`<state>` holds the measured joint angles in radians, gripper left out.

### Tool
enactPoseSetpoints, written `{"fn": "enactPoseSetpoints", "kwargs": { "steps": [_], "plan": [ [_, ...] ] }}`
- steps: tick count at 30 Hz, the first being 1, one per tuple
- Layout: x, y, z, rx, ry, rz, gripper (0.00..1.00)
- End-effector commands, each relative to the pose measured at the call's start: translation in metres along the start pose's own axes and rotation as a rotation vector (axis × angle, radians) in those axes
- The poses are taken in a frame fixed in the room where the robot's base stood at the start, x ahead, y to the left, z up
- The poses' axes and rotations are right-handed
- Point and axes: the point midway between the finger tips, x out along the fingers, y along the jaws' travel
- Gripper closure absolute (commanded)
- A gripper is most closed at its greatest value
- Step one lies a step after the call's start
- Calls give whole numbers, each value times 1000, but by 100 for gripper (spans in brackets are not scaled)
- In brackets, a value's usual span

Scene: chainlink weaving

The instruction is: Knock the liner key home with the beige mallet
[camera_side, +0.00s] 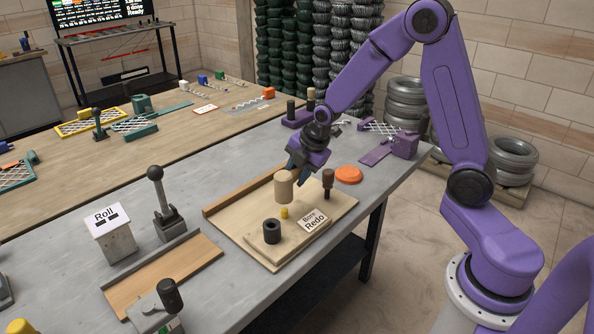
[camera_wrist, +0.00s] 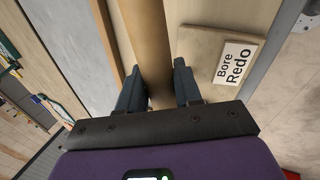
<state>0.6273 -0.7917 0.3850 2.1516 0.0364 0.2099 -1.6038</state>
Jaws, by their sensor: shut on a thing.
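My gripper (camera_side: 297,167) is shut on the beige mallet (camera_side: 284,187), which it holds over the wooden board (camera_side: 233,212). In the wrist view, a long beige part of the mallet (camera_wrist: 148,45) runs between the two dark fingers (camera_wrist: 158,88). In the side view the mallet's blunt end hangs just above a small yellow peg (camera_side: 284,213), which looks like the liner key. I cannot tell whether they touch. A black hollow cylinder (camera_side: 271,231), perhaps the liner, stands beside the peg on a raised block. The key and black cylinder are hidden in the wrist view.
A "Bore Redo" sign (camera_side: 313,220) lies on the block's right; it also shows in the wrist view (camera_wrist: 234,63). A brown-topped dark peg (camera_side: 328,182) stands behind it. An orange disc (camera_side: 348,174) lies to the right. A lever (camera_side: 165,205) stands on the left.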

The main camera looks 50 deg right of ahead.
Motion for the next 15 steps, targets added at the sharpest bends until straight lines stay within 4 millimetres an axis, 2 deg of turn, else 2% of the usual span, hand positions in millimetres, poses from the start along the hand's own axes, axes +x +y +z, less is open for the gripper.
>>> {"fn": "enactPoseSetpoints", "kwargs": {
  "steps": [4,9,15],
  "plan": [
    [7,-3,0,1,0,-2,100],
    [33,-14,0,0,0,-4,100],
    [29,-11,0,0,0,4,100]
  ]
}}
